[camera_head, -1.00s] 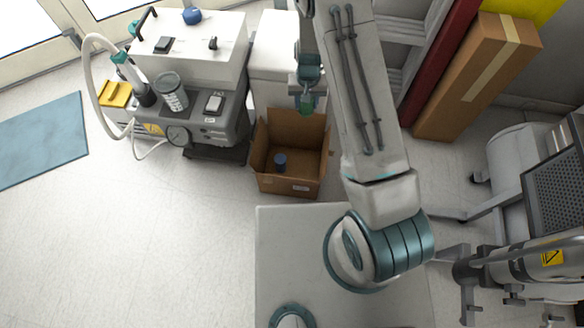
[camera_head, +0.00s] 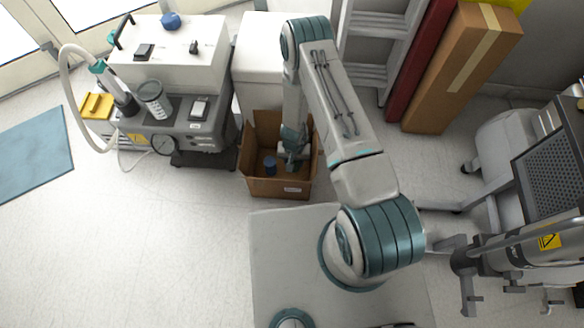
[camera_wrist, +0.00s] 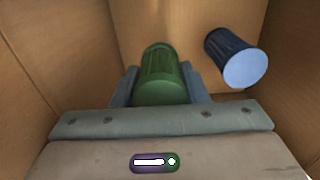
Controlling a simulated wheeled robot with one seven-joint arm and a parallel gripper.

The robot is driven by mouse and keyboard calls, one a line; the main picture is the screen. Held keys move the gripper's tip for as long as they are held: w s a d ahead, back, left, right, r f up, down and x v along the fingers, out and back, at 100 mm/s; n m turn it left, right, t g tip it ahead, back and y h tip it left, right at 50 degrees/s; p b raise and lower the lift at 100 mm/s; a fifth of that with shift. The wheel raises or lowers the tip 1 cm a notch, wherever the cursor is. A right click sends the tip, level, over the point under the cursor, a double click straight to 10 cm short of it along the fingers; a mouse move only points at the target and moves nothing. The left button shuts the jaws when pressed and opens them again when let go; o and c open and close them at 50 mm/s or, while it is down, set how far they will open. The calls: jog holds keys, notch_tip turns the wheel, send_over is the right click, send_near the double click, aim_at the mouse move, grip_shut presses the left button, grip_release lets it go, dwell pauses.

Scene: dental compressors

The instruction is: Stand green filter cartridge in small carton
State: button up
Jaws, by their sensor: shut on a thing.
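The small carton (camera_head: 262,187) stands open on the floor, just beyond my base. My gripper (camera_wrist: 158,88) is down inside it, shut on the green filter cartridge (camera_wrist: 160,75). In the wrist view the cartridge sits between the two fingers, with carton walls around it. Whether its lower end touches the carton floor cannot be told. In the head view my gripper (camera_head: 291,163) is low in the carton's right half, and the cartridge cannot be made out there. A blue cylinder (camera_wrist: 238,58) stands in the carton to the right of the cartridge in the wrist view, apart from it; it also shows in the head view (camera_head: 270,164).
A compressor unit (camera_head: 185,135) with a hose stands left of the carton. A white cabinet (camera_head: 258,62) is right behind it. A tall cardboard box (camera_head: 462,70) and a ladder (camera_head: 375,45) lean at the back right. Open floor lies at the left front.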

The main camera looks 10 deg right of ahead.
jog(key=shift+f+b, duration=0.7)
jog(key=shift+f, duration=1.3)
jog(key=shift+f, duration=0.1)
jog(key=o, duration=1)
